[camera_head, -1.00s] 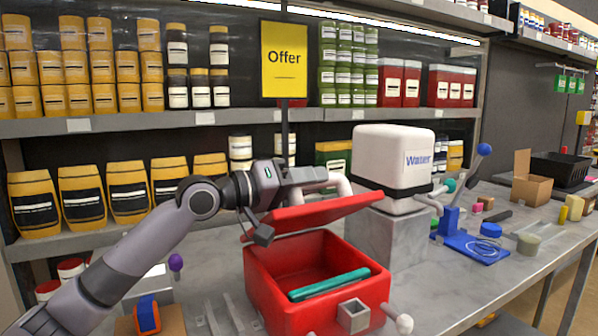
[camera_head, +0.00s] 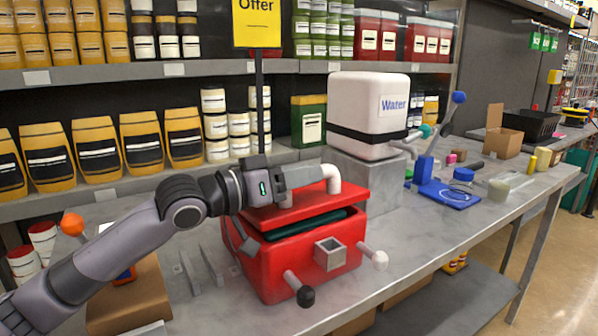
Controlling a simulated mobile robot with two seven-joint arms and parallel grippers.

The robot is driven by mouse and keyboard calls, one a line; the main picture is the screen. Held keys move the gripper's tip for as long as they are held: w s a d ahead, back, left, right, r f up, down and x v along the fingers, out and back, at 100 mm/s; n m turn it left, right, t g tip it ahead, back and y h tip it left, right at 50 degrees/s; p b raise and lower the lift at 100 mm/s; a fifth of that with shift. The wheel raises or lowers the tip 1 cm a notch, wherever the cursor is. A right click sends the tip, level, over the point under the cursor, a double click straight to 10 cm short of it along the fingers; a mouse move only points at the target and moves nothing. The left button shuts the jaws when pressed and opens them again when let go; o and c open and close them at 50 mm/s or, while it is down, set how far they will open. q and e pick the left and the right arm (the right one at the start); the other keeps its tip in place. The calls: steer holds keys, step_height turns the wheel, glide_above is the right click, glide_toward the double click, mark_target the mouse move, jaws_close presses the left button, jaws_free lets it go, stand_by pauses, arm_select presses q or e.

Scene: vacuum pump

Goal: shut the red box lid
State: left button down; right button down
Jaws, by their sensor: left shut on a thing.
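The red box (camera_head: 285,268) stands on the grey table in the middle of the view. Its red lid (camera_head: 310,207) is tilted slightly open on top, with a narrow gap at the front. A dark teal thing (camera_head: 315,223) shows inside through this gap. A white bent handle (camera_head: 332,180) rises at the lid's far right. My left gripper (camera_head: 305,178) is over the lid and shut on this handle; its fingers partly cover the handle. My right gripper is not in view.
A white water tank (camera_head: 368,112) on a grey block stands close behind the box at right. A black-knobbed lever (camera_head: 306,296) and a white-knobbed lever (camera_head: 378,259) stick out at the box's front. A cardboard box (camera_head: 130,297) lies at front left.

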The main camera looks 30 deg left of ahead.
mark_target(262, 211)
arm_select(q)
steer(key=c, duration=0.9)
jaws_free()
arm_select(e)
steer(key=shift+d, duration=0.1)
arm_select(q)
steer(key=shift+f+b+v, duration=0.2)
steer(key=shift+b+v, duration=0.55)
steer(key=shift+v, duration=1.05)
steer(key=shift+s+a+b, duration=0.3)
steer(key=shift+s+b, duration=0.05)
steer(key=shift+s, duration=0.3)
steer(key=shift+s+a+b, duration=0.4)
steer(key=shift+s+b, duration=0.05)
steer(key=shift+s, duration=0.15)
steer(key=shift+s+r, duration=0.15)
steer(key=shift+s, duration=0.15)
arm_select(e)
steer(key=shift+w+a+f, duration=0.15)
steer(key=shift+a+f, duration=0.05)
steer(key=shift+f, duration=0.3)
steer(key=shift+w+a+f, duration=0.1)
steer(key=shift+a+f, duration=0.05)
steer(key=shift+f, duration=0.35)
arm_select(q)
steer(key=shift+a, duration=0.1)
